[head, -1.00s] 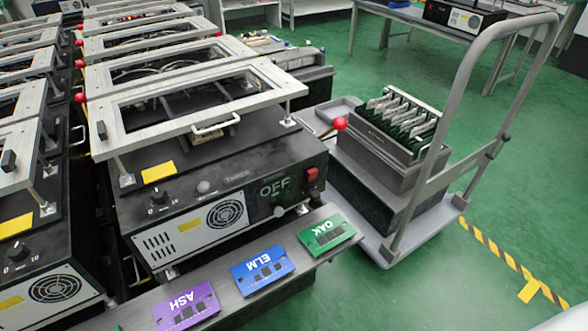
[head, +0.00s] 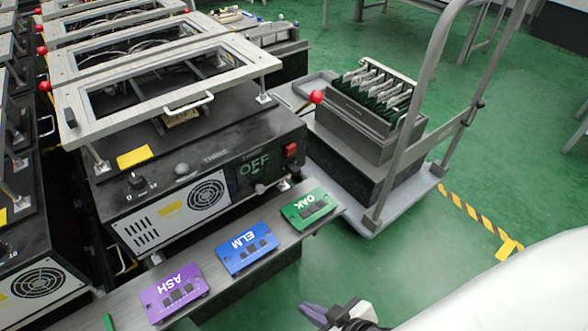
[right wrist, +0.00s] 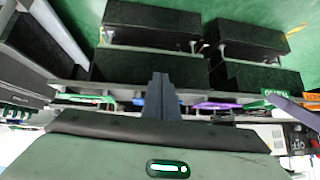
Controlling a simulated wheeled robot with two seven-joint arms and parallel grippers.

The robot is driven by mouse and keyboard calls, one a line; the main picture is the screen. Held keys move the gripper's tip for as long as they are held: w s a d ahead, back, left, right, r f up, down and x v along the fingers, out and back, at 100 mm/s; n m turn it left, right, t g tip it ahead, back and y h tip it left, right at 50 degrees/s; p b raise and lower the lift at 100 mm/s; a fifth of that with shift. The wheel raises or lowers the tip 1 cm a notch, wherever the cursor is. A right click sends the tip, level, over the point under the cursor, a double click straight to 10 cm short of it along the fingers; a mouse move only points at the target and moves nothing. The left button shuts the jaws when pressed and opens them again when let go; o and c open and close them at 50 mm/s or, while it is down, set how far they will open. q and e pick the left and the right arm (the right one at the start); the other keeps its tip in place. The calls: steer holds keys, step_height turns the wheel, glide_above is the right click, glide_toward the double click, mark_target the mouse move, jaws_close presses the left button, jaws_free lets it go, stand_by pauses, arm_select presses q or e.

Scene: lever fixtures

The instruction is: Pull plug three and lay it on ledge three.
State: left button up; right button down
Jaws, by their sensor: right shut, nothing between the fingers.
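The black fixture (head: 212,160) marked THREE stands at the left of the head view, its display reading OFF. The grey ledge (head: 110,297) runs along the fixture's front and carries a purple ASH card (head: 174,292), a blue ELM card (head: 247,248) and a green OAK card (head: 308,208). My right gripper (head: 312,311) is shut and empty, low in the head view, apart from the ledge. Its shut fingers (right wrist: 162,88) also show in the right wrist view. My left gripper is out of view.
A cart (head: 380,215) with a grey bin (head: 365,110) of upright boards stands right of the fixture. A red-knobbed lever (head: 317,97) sticks out between them. More fixtures stand behind and left. Green floor (head: 500,140) is open at right.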

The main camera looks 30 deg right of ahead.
steer(key=c, duration=2.5)
jaws_free()
